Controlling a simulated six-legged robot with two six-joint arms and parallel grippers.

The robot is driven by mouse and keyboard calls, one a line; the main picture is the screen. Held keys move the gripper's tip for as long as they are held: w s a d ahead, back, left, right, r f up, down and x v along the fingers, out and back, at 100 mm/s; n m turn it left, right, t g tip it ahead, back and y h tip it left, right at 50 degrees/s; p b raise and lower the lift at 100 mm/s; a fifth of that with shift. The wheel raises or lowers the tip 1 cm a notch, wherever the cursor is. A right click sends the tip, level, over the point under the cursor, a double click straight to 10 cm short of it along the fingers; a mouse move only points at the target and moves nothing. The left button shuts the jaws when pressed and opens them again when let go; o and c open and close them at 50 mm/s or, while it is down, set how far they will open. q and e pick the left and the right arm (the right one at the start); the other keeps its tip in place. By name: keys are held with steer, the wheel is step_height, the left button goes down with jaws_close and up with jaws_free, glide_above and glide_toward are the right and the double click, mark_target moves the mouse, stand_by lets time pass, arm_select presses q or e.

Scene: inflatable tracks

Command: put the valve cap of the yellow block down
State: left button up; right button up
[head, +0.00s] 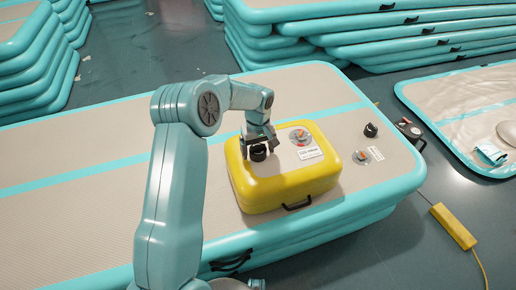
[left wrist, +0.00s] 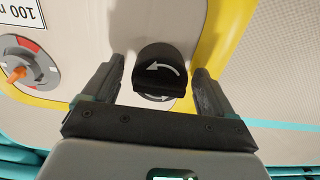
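The yellow block (head: 275,196), with a beige top, sits on the beige and teal inflatable track. Its black valve cap (head: 258,153) is at the left part of the block's top, under my left gripper (head: 260,142). In the left wrist view the cap (left wrist: 160,72) shows a white curved arrow and lies between the two fingers (left wrist: 153,88). A gap shows on each side, so the gripper is open around it. The block's uncapped valve (head: 301,137), with an orange centre, is right of the gripper; it also shows in the left wrist view (left wrist: 25,68). My right gripper is not in view.
Another black cap (head: 370,130) and another orange-centred valve (head: 362,156) are on the track (head: 80,220) right of the block. A dark device (head: 409,128) stands by the track's right edge. A yellow bar (head: 453,226) lies on the floor. Stacked tracks (head: 400,35) stand behind.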

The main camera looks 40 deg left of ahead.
mark_target(258, 146)
arm_select(q)
step_height(258, 146, up, 12)
steer(key=p, duration=0.3)
steer(key=shift+r, duration=0.2)
steer(key=shift+s, duration=0.1)
stand_by(0.5)
